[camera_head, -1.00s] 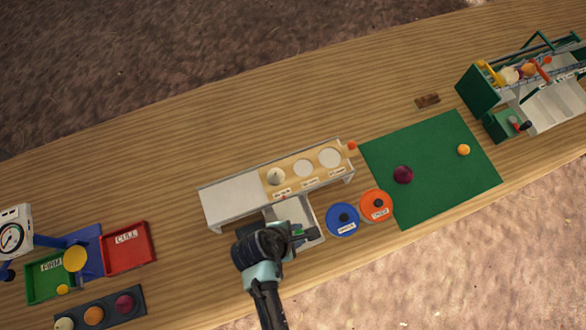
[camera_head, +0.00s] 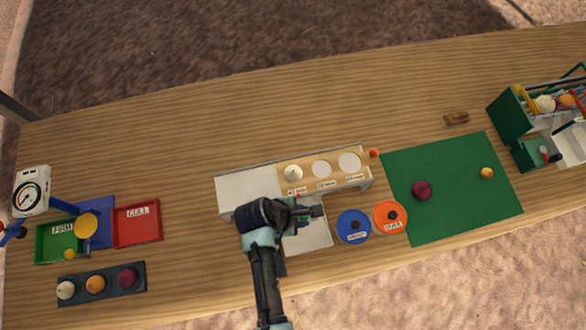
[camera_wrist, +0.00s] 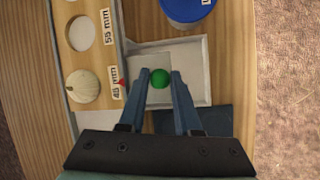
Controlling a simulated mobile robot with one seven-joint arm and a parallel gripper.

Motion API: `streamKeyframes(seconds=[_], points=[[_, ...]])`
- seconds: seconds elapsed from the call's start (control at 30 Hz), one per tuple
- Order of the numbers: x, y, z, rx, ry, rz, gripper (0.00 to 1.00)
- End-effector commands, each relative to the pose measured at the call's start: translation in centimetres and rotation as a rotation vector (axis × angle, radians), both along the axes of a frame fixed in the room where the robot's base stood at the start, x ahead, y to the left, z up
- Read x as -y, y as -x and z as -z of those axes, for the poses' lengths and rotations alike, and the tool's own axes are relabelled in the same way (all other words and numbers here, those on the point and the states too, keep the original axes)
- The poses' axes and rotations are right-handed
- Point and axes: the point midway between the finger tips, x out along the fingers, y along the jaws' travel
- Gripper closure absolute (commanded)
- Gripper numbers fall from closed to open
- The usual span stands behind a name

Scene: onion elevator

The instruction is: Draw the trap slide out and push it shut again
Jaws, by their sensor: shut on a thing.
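My gripper (camera_wrist: 161,78) is shut on a small green knob (camera_wrist: 160,79), which sits between its fingertips in the wrist view. What the knob is fixed to is hidden by my gripper, so I cannot clearly make out the trap slide. Below it lies a shallow light-grey tray (camera_wrist: 195,60), which juts from the front of the sizing bench (camera_head: 247,190). In the head view my gripper (camera_head: 316,211) is over this tray, close to the bench's front edge, and my wrist covers part of both.
The board has round holes; a pale onion (camera_wrist: 83,86) sits in the one labelled 45 mm. Blue (camera_head: 353,226) and orange (camera_head: 390,217) lidded containers stand right of the tray. A green mat (camera_head: 450,190) lies beyond them. A red CULL bin (camera_head: 137,223) is left, with bare table between.

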Motion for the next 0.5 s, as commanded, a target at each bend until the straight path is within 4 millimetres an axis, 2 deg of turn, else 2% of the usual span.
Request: streamKeyframes(seconds=[0.5], points=[[-1.1,-2.9,0.1,0.0,-0.004,-0.002,1.0]])
